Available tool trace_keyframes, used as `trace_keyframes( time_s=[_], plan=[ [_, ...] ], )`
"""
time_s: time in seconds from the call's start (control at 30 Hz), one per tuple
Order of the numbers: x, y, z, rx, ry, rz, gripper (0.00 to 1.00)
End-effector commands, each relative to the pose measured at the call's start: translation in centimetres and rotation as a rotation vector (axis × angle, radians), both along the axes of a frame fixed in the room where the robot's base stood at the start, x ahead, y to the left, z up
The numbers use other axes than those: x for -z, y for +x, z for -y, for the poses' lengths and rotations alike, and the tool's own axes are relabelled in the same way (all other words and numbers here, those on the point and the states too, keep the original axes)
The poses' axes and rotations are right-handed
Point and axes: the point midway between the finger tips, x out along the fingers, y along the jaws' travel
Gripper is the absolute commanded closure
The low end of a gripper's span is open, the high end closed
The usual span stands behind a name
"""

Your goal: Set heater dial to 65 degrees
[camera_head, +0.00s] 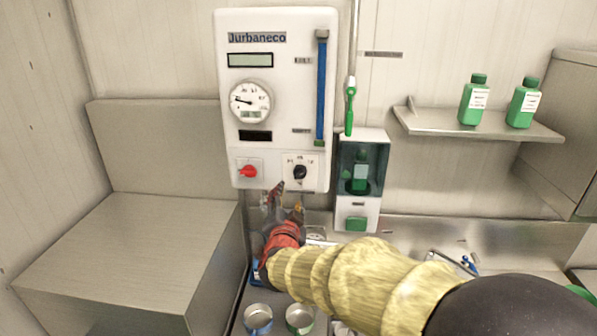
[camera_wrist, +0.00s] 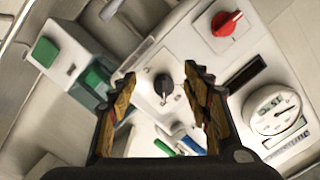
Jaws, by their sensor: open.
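The white Jurbaneco control panel (camera_head: 285,60) hangs on the wall in the head view. A black dial (camera_head: 300,171) sits low on its right side, with small marks around it too small to read. A red dial (camera_head: 248,171) sits to its left. My gripper (camera_head: 287,198) is just below the panel, near the black dial. In the wrist view my gripper (camera_wrist: 160,76) is open, its fingers spread left and right. The black dial (camera_wrist: 163,85) shows between the fingers, apparently untouched. The red dial (camera_wrist: 227,23) is at upper right. Which dial is the heater's cannot be read.
A round gauge (camera_head: 250,101) and a blue vertical tube (camera_head: 321,88) are on the panel. A green-and-white dispenser (camera_head: 357,180) stands right of it. A shelf (camera_head: 480,124) holds two green bottles. Metal cups (camera_head: 258,318) stand below my arm.

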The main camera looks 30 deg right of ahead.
Motion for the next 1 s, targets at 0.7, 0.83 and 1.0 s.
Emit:
trace_keyframes(
  time_s=[0.7,0.83,1.0],
  plan=[
    [-3.0,4.4,5.6,0.083,-0.021,0.108,0.51],
    [-2.9,5.2,6.2,0.084,-0.022,0.108,0.51],
    [-2.9,5.4,6.3,0.082,-0.021,0.108,0.51]
  ],
)
